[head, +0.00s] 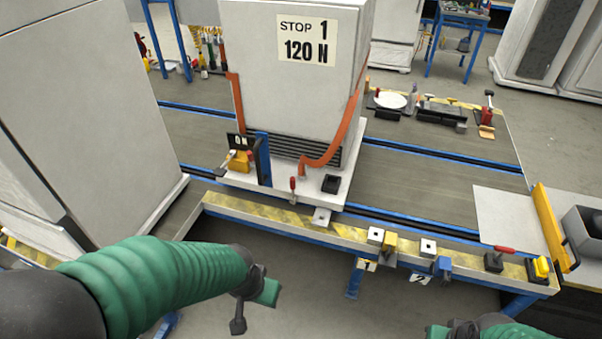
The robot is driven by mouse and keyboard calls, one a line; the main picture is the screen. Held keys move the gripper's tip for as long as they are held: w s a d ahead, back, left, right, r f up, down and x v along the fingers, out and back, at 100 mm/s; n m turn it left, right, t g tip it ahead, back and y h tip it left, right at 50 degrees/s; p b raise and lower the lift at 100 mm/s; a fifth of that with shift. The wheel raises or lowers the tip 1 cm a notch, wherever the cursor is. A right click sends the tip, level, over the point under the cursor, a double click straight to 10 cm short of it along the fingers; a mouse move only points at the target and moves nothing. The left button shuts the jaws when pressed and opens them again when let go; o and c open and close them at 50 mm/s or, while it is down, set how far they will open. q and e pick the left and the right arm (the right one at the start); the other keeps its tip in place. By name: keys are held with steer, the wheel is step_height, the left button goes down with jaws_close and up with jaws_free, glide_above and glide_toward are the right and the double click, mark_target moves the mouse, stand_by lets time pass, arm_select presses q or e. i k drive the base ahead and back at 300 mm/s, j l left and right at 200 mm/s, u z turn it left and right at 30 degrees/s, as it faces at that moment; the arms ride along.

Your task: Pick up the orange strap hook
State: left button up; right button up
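An orange strap (343,130) runs down the right side of the grey cabinet labelled STOP 1, 120 N (300,90). Its lower end bends left to an orange hook end (304,165) low on the cabinet's front, above the pale base. Another orange strap length (237,105) hangs on the left side, above a yellow-and-black piece (240,160) beside a blue post. My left gripper (254,304) is in front of the bench, well below the hook; its two fingers look apart and nothing shows between them. My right gripper (466,328) is mostly cut off at the bottom edge.
The bench's yellow-striped front edge (270,214) carries white blocks, clamps and a red-handled piece (494,257). A red-knobbed lever (292,188) and a black block (331,184) stand near the hook. A tall cabinet (80,100) stands left. Floor before the bench is clear.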

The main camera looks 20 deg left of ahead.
mark_target(302, 172)
steer(key=i+j+u, duration=0.35)
steer(key=i, duration=0.3)
steer(key=i+j+u, duration=0.35)
steer(key=i, duration=0.3)
steer(key=i+u, duration=0.35)
steer(key=i, duration=0.3)
